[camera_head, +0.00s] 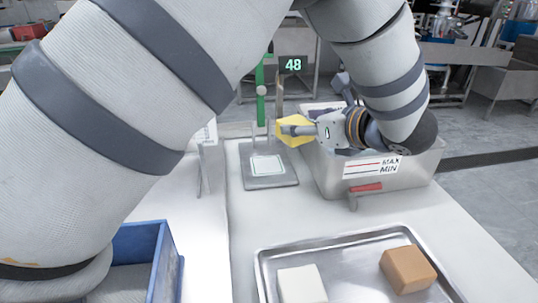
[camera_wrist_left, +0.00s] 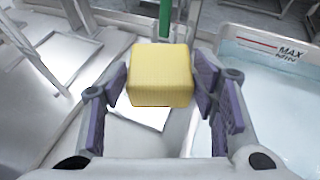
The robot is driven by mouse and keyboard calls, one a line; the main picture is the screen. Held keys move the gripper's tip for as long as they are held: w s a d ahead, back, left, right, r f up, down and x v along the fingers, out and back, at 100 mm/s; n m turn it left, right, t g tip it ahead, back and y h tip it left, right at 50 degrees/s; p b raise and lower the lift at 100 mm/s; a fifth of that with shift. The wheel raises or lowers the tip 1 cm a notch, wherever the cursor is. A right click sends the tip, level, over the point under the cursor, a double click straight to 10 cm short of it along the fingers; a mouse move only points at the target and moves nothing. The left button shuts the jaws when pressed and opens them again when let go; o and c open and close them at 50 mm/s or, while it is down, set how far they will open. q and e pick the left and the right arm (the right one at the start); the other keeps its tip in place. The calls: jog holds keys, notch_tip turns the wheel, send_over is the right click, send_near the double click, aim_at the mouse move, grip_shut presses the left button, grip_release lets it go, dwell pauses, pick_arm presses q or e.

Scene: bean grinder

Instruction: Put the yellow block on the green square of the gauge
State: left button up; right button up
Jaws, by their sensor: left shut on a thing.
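The yellow block (camera_head: 291,134) is held in the air by my left gripper (camera_head: 300,130), which reaches in from the right after the arm curves over the scene. In the left wrist view the yellow block (camera_wrist_left: 160,75) sits between the two purple-padded fingers of the left gripper (camera_wrist_left: 160,88). The gauge has a grey base plate (camera_head: 281,182) with a pale, green-outlined square (camera_head: 266,165) and a green upright post (camera_head: 260,85) behind it. The block is above and to the right of the square in the head view. My right gripper is out of view.
A metal tray (camera_head: 345,250) holds a white block (camera_head: 301,285) and a brown block (camera_head: 407,268). A display (camera_head: 293,65) reads 48. A blue bin (camera_head: 160,250) is front left.

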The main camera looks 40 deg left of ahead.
pick_arm(q)
jog(key=a+f, duration=0.4)
jog(key=a, duration=0.1)
jog(key=a+f, duration=0.2)
jog(key=shift+s+a+f, duration=0.15)
jog(key=shift+s+f, duration=0.2)
jog(key=f, duration=0.3)
jog(key=shift+a+f+b, duration=0.2)
jog(key=shift+f+b, duration=0.2)
jog(key=shift+r, duration=0.15)
jog(key=o, duration=1)
